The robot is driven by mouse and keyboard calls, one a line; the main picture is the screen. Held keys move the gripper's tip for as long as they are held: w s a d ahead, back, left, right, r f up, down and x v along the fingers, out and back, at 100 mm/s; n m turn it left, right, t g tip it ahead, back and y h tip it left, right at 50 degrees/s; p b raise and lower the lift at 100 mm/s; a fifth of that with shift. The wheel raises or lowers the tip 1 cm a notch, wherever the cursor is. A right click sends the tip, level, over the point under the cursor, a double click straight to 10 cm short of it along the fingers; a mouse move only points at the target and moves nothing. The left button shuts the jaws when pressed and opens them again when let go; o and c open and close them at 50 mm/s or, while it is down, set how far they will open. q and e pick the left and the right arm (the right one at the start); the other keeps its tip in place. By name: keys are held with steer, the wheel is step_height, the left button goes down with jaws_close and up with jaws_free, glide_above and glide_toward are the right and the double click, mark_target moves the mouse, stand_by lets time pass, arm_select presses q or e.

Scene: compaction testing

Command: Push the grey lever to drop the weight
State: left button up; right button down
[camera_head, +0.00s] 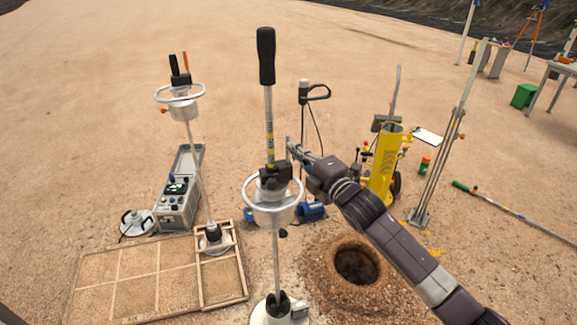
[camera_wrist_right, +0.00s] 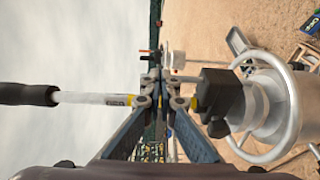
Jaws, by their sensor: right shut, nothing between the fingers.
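A drop-weight tester stands upright in the middle of the head view, with a black top grip (camera_head: 266,56) and a thin rod (camera_head: 268,112). A dark release block (camera_head: 275,178) sits on the rod just above the silver ringed weight (camera_head: 273,212). My right gripper (camera_head: 291,148) is shut and empty, beside the rod above the block. The right wrist view shows its fingertips (camera_wrist_right: 160,90) closed near the rod, with the block (camera_wrist_right: 216,96) and weight (camera_wrist_right: 275,108) to the right. Contact cannot be told. I cannot make out a distinct grey lever. My left gripper is out of view.
A second tester (camera_head: 182,105) stands at left near a control case (camera_head: 178,200) and a wooden frame (camera_head: 110,252). A hole (camera_head: 356,264) lies below my right arm. A yellow cylinder (camera_head: 384,165) stands behind the arm. Open sand lies beyond.

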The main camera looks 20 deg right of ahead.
steer(key=shift+w, duration=1.15)
stand_by(1.2)
steer(key=shift+s, duration=0.1)
steer(key=s+p, duration=0.2)
steer(key=s, duration=0.4)
steer(key=shift+d, duration=0.1)
